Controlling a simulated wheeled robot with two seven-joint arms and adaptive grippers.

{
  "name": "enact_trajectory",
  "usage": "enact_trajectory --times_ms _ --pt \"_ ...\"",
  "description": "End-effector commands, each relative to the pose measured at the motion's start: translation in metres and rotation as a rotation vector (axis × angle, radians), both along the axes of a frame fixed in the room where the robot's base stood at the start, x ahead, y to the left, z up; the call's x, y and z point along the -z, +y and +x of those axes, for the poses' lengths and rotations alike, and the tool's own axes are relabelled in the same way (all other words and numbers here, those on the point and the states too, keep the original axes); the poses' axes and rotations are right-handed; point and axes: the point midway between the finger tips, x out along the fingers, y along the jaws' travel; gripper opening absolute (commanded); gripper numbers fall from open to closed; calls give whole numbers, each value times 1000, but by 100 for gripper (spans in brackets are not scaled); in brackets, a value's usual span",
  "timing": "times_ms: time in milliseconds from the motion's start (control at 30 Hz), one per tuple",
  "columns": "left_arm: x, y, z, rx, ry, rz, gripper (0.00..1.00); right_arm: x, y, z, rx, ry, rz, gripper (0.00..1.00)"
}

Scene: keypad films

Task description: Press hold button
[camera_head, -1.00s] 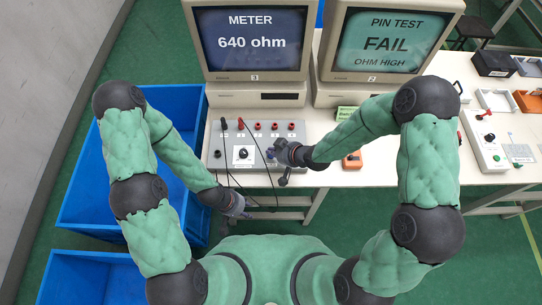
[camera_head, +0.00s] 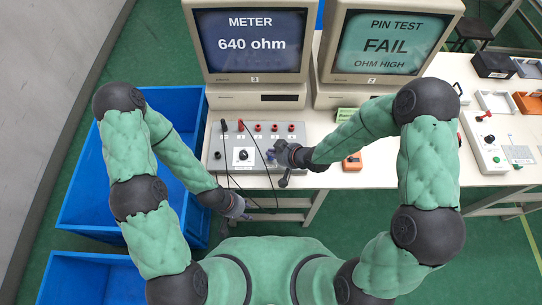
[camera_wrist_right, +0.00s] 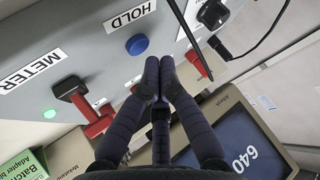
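The hold button is a round blue button (camera_wrist_right: 137,44) beside the HOLD label (camera_wrist_right: 130,16) on the grey test box, in the right wrist view. My right gripper (camera_wrist_right: 158,66) has its fingertips together, with nothing between them. The tips are close beside the button in that view; a gap shows between them, and I cannot tell the height above the panel. In the head view the right gripper (camera_head: 275,154) is over the right part of the grey test box (camera_head: 218,158). My left gripper (camera_head: 240,210) is low at the table's front edge, away from the box; its fingers are too small to read.
A red switch (camera_wrist_right: 92,117) near the METER label and black cables (camera_wrist_right: 260,45) are close to the right gripper. Monitors read 640 ohm (camera_head: 245,36) and FAIL (camera_head: 390,40). An orange box (camera_head: 352,162) is right of the test box. Blue bins (camera_head: 75,200) stand at left.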

Motion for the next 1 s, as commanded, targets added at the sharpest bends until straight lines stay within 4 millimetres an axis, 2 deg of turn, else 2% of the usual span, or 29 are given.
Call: enact_trajectory --times_ms 1000 --pt "8 0 0 0 0 0 40 9 0 0 0 0 0 0"
